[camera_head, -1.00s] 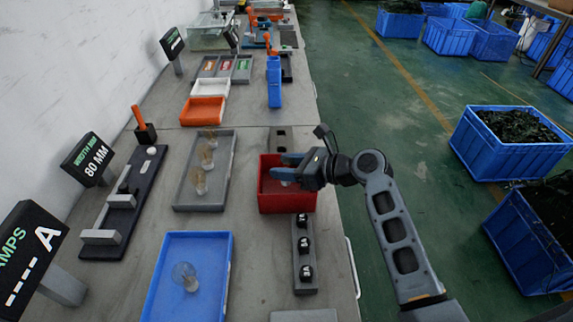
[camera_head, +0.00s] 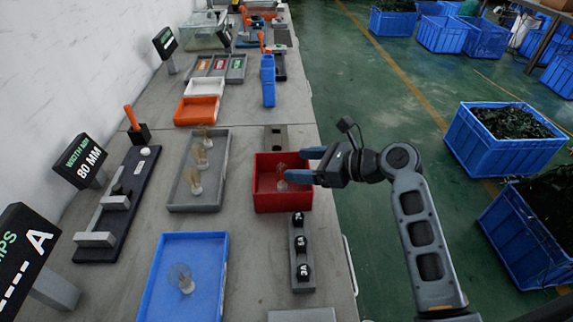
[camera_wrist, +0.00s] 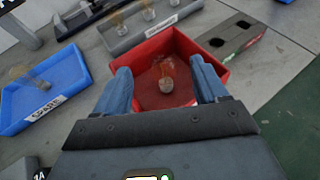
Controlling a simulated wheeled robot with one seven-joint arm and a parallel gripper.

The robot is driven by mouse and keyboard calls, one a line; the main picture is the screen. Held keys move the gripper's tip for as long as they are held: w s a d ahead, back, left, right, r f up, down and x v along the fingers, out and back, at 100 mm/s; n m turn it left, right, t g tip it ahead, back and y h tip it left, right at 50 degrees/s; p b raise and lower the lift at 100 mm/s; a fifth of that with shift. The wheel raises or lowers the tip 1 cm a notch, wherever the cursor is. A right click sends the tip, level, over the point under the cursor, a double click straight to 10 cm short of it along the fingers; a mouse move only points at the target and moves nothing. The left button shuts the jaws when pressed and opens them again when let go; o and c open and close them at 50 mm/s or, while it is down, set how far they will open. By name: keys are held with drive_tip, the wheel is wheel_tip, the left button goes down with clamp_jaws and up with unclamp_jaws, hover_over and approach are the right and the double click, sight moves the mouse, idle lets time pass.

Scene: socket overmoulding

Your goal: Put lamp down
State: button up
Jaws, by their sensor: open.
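A clear lamp (camera_head: 281,180) with a pale base is in the red bin (camera_head: 283,200). In the wrist view the lamp (camera_wrist: 166,84) is between my fingers and apart from both, inside the red bin (camera_wrist: 128,52). My gripper (camera_head: 306,165) is open at the bin's right side, and the wrist view shows its two blue fingers (camera_wrist: 165,82) spread wide. Several other lamps (camera_head: 201,158) stand in the grey tray (camera_head: 191,208). One lamp (camera_head: 182,277) is in the blue tray (camera_head: 222,262).
A grey strip with black numbered pieces (camera_head: 300,246) lies just in front of the red bin. A grey block with holes (camera_head: 276,137) lies behind it. The measuring fixture (camera_head: 117,203) and display signs (camera_head: 80,161) stand at left. The table's right edge is close to my arm.

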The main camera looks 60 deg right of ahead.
drive_tip(key=v, duration=0.6)
